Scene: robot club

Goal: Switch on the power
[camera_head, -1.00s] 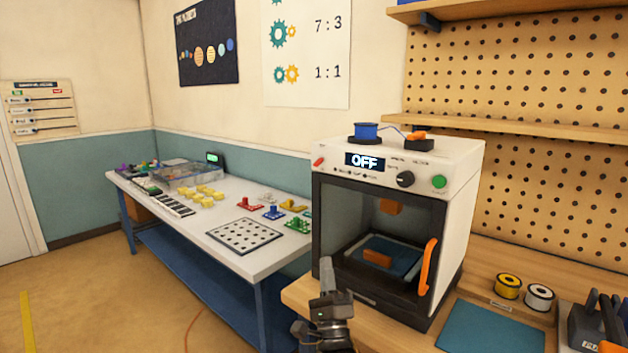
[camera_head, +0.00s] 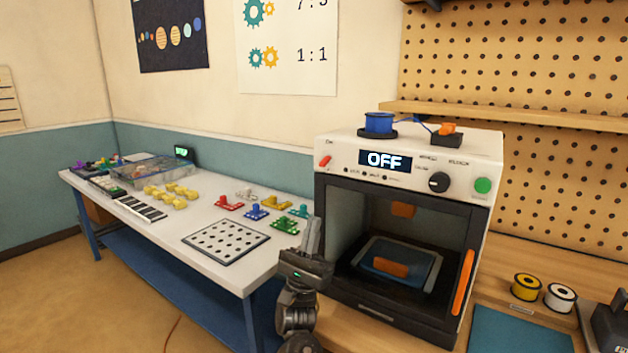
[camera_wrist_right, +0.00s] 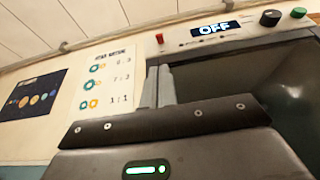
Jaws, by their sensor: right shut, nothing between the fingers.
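The white 3D printer (camera_head: 345,150) stands on the wooden bench, and its display (camera_head: 386,160) reads OFF. A red switch (camera_head: 324,162) sits at the left of its front panel, with a black knob (camera_head: 438,182) and a green button (camera_head: 482,186) at the right. My right gripper (camera_head: 312,222) is upright, shut and empty, in front of the printer's left edge and below the red switch. In the right wrist view its fingers (camera_wrist_right: 158,82) point up, below the red switch (camera_wrist_right: 159,38) and apart from it. My left gripper is not in view.
A blue spool (camera_head: 379,122) sits on top of the printer. Its door has an orange handle (camera_head: 463,282). A white table (camera_head: 170,228) with colored parts stands at the left. Yellow and white spools (camera_head: 526,287) and a blue mat (camera_head: 515,335) lie on the bench at the right.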

